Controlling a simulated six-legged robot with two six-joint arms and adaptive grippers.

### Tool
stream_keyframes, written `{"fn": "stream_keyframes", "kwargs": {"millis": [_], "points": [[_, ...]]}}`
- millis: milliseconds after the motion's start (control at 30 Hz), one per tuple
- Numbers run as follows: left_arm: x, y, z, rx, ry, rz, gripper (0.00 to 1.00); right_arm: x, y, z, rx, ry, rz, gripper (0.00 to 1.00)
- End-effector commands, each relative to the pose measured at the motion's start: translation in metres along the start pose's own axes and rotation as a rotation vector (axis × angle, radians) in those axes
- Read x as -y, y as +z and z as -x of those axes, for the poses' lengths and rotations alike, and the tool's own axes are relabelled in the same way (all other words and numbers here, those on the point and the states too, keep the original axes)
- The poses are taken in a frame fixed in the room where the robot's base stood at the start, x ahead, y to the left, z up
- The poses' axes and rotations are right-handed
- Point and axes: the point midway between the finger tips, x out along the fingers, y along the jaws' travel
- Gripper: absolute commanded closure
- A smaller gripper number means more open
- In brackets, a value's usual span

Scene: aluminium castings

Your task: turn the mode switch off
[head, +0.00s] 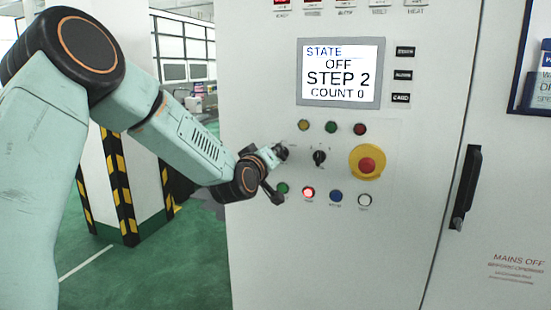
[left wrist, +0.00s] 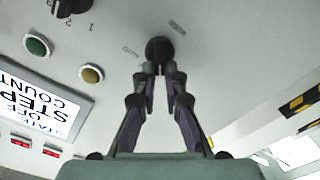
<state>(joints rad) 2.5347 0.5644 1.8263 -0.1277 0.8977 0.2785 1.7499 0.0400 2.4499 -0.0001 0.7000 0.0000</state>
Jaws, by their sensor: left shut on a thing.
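The mode switch (left wrist: 158,49) is a round black knob on the pale panel, with small labels on both sides that I cannot read surely. My left gripper (left wrist: 161,72) is shut on it, with a fingertip on either side of its grip. In the head view my left gripper (head: 276,155) reaches the panel's left side and largely hides this switch. The display (head: 340,73) reads STATE OFF, STEP 2, COUNT 0. My right gripper is not in view.
A second black knob (head: 320,158) sits just right of my gripper, with a red emergency button (head: 367,162) on a yellow base beyond. Small lamps are above, and a row of buttons, one lit red (head: 309,192), is below. A black door handle (head: 466,188) is farther right.

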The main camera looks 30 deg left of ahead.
Motion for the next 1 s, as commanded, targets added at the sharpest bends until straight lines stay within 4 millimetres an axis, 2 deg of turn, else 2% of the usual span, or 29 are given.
{"fn": "stream_keyframes", "kwargs": {"millis": [333,833,867,1000], "points": [[0.0017,-0.0022,-0.0006,-0.007,0.002,0.128,1.0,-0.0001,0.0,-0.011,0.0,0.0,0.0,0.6],[0.0015,-0.003,-0.0006,-0.007,0.002,0.146,1.0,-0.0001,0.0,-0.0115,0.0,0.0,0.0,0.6],[0.0015,-0.003,-0.0006,-0.007,0.002,0.146,0.89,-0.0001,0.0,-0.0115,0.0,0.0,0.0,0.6],[0.0018,-0.0022,-0.0005,-0.005,0.001,0.146,0.77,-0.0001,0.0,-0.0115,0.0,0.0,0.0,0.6]]}}
